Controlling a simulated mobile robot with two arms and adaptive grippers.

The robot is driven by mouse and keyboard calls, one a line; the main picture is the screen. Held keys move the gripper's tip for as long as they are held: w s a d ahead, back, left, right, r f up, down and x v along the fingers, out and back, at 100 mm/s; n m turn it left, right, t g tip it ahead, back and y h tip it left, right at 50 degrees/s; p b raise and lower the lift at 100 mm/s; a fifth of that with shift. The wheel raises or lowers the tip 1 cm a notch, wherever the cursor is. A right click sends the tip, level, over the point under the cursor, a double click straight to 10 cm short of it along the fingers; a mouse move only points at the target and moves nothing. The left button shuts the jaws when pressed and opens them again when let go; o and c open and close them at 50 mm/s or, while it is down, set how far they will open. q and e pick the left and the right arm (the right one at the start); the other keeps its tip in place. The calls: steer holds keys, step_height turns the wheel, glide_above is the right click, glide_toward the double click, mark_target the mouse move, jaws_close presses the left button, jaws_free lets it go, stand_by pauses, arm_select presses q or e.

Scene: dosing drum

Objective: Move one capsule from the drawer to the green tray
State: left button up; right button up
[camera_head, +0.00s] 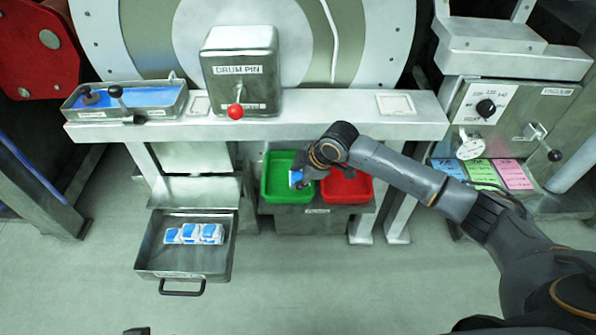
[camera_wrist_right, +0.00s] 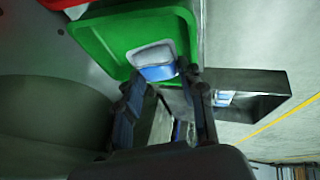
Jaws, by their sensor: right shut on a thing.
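My right gripper (camera_head: 301,180) is shut on a blue and white capsule (camera_head: 295,177), over the green tray (camera_head: 268,188) in the head view. In the right wrist view the capsule (camera_wrist_right: 154,61) sits between the fingertips (camera_wrist_right: 163,80), against the green tray (camera_wrist_right: 102,38); whether it touches the tray is unclear. The open metal drawer (camera_head: 196,264) at lower left holds several blue and white capsules (camera_head: 195,234) in a row. A small dark piece (camera_head: 136,331) at the bottom edge may be my left gripper; its jaws do not show.
A red tray (camera_head: 347,188) stands right beside the green one, partly under my right arm. The workbench edge (camera_head: 330,128) with the drum pin housing (camera_head: 240,70) lies above. A blue-lined metal tray (camera_head: 135,99) is at upper left. The floor in front is clear.

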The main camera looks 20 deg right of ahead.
steer(key=o, duration=0.7)
steer(key=v, duration=1.2)
steer(key=shift+s, duration=0.1)
